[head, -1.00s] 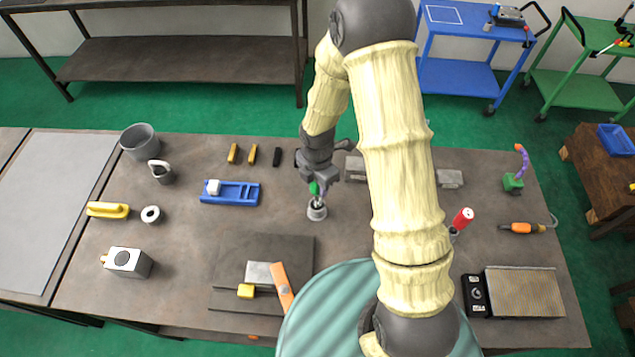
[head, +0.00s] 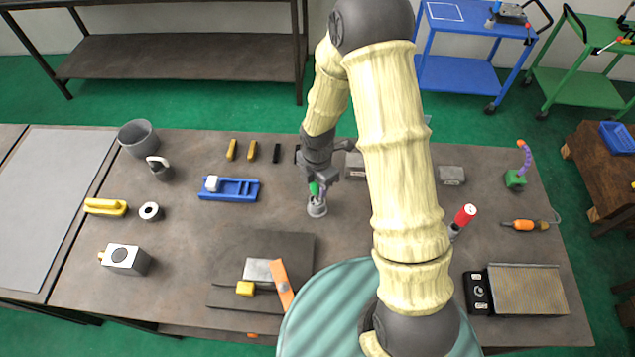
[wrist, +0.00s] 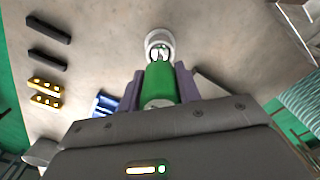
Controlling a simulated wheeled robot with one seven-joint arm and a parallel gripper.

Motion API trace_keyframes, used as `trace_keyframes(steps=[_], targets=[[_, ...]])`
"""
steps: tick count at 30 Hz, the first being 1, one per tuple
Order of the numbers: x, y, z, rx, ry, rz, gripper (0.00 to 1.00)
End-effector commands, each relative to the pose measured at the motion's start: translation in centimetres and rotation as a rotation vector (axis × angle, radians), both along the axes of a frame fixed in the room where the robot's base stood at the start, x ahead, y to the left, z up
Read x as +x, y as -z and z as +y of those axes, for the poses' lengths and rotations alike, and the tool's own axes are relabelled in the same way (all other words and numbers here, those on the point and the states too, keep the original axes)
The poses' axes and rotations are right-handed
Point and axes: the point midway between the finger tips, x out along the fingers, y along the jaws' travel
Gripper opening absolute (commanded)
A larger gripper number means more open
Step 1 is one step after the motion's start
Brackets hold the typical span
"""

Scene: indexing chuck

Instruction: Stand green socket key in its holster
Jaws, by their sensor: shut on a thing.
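The green socket key (head: 314,188) is upright in my gripper (head: 319,187), above and at the mouth of a small grey round holster (head: 317,208) on the bench. In the wrist view the green handle (wrist: 160,82) sits between the two purple fingers of my gripper (wrist: 160,84), which are shut on it. The key's metal lower end (wrist: 160,52) overlaps the opening of the holster (wrist: 160,38). I cannot tell how deep the key reaches into it.
A blue fixture (head: 232,188) lies to the left. The bench around the holster is clear.

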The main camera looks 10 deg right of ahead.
Motion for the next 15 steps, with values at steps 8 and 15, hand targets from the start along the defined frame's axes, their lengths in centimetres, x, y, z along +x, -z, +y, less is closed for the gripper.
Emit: trace_keyframes(steps=[8,15], targets=[[0.02,0.63,0.0,0.001,-0.001,-0.001,0.06],[0.02,1.11,0.05,0.001,-0.002,-0.001,0.06]])
